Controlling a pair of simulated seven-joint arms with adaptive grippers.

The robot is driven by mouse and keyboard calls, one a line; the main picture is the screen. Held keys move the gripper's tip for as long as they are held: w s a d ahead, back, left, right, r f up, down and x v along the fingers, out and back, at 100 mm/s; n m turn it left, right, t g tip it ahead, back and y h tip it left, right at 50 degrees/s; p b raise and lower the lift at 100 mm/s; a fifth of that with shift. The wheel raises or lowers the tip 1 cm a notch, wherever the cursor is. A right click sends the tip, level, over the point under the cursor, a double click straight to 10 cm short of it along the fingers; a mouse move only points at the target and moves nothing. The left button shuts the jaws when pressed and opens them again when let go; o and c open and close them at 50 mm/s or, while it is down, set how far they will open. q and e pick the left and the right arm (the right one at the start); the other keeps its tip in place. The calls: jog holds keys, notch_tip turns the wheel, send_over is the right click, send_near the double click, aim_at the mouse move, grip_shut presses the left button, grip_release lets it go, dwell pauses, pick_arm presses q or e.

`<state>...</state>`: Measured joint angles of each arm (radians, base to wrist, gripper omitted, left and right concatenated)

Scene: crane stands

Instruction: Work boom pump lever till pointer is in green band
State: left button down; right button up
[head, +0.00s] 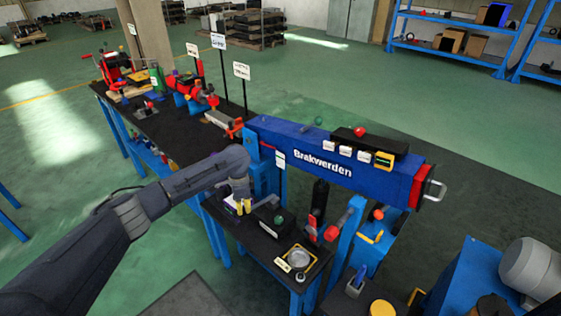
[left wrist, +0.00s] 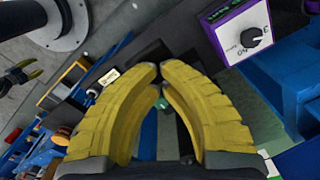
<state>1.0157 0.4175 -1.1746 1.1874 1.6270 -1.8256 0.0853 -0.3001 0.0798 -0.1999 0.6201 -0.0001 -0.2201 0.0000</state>
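The blue boom (head: 270,130), lettered "Brakwerden", lies over the front bench. Below it stand an upright red-handled lever (head: 312,228) and a slanting red-gripped lever (head: 338,227); I cannot tell which is the pump lever. A round gauge-like dial (head: 300,257) lies at the bench's front; its pointer and band are too small to read. My left gripper (head: 244,206) hangs over the bench, left of the levers and apart from them. In the left wrist view its yellow fingers (left wrist: 159,78) have tips almost together, with nothing seen held. My right gripper cannot be identified surely.
A purple box with a knob (left wrist: 250,37) is beside the left gripper. A black box (head: 262,219) with a green knob is close on its right. A long bench (head: 175,133) with red tools is behind. A grey motor (head: 530,265) is at lower right. Open floor lies left.

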pick_arm(q)
jog(key=shift+r, duration=2.9)
jog(key=shift+r, duration=0.2)
jog(key=shift+f, duration=0.1)
jog(key=shift+f, duration=4.85)
jog(key=shift+r, duration=4.75)
jog(key=shift+r, duration=0.15)
